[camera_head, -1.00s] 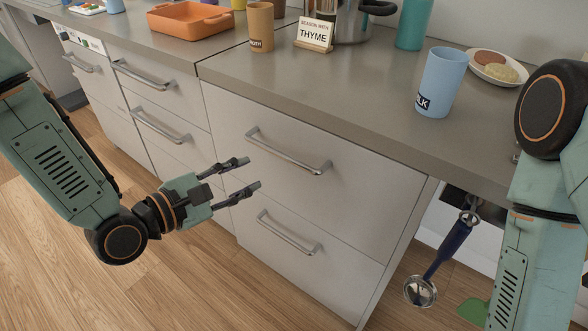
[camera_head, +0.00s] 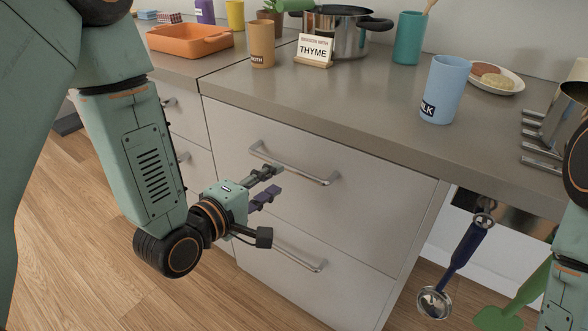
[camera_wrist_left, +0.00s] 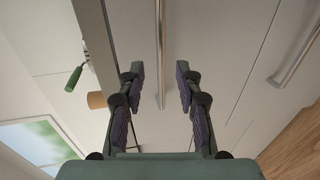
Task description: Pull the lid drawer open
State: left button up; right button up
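The upper drawer (camera_head: 310,148) of the near grey-white cabinet is closed, and its long metal bar handle (camera_head: 300,168) faces me. No label on its front tells whether it is the lid drawer. My left gripper (camera_head: 274,181) is open and empty, close to this handle at its lower middle part. In the left wrist view, the handle bar (camera_wrist_left: 161,45) runs lengthwise in line with the gap between the open fingertips (camera_wrist_left: 162,76). I cannot tell whether the tips reach past the bar. My right gripper is not in view; only part of that arm shows at the right edge.
A lower drawer handle (camera_head: 300,254) lies below, partly behind my left gripper. A blue cup (camera_head: 445,88) stands near the counter's front edge (camera_head: 330,128). A ladle (camera_head: 455,260) hangs right of the cabinet.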

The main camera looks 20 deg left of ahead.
aim_at(290, 170)
pick_arm(q)
jog(key=b+x, duration=0.2)
jog(key=x, duration=0.6)
jog(key=shift+a, duration=0.1)
jog(key=shift+c, duration=0.5)
grip_shut()
dwell(0.4)
